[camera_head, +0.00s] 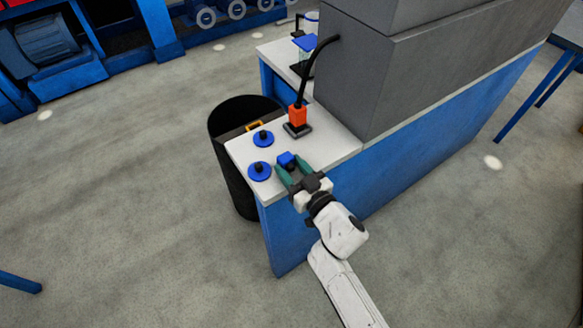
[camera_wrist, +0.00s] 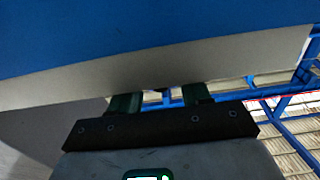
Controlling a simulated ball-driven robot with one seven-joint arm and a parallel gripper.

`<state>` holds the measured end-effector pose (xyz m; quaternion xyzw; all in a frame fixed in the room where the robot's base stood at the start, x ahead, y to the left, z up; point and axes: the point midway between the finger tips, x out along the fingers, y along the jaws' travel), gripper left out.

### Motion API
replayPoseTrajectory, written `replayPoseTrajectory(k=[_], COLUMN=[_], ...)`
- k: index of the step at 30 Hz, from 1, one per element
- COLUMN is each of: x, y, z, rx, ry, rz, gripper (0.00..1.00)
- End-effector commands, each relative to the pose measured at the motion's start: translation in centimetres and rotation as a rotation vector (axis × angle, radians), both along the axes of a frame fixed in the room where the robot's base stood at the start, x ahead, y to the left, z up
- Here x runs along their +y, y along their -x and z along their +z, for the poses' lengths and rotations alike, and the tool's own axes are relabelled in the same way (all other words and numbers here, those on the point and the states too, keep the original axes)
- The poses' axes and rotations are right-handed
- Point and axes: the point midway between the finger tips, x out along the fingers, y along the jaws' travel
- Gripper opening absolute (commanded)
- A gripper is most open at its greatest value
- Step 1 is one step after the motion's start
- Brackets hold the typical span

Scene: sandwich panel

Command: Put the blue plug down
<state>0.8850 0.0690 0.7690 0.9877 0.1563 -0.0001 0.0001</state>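The blue plug (camera_head: 287,159) is a small blue block between the tips of my gripper (camera_head: 288,166), at the worktop's front edge in the head view. The green fingers lie on either side of it, and my gripper looks shut on it. Whether the plug touches the white worktop (camera_head: 328,151) cannot be told. In the wrist view, my gripper's fingers (camera_wrist: 161,100) show below a pale edge and a large blue surface, with only a sliver of blue between them.
Two blue discs with black knobs (camera_head: 263,137) (camera_head: 259,171) lie left of my gripper. A grey housing (camera_head: 375,75) rises at right. A black bin (camera_head: 229,150) stands left.

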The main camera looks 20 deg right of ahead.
Motion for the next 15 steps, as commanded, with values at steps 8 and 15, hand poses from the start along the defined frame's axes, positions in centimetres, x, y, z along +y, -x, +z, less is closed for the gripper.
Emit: replayPoseTrajectory(k=[8, 15], x=[0.01, 0.00], y=[0.00, 0.00], z=[0.04, 0.50], rx=[0.000, 0.000], ry=[0.000, -0.001], rz=[0.000, 0.000], gripper=[0.67, 0.67])
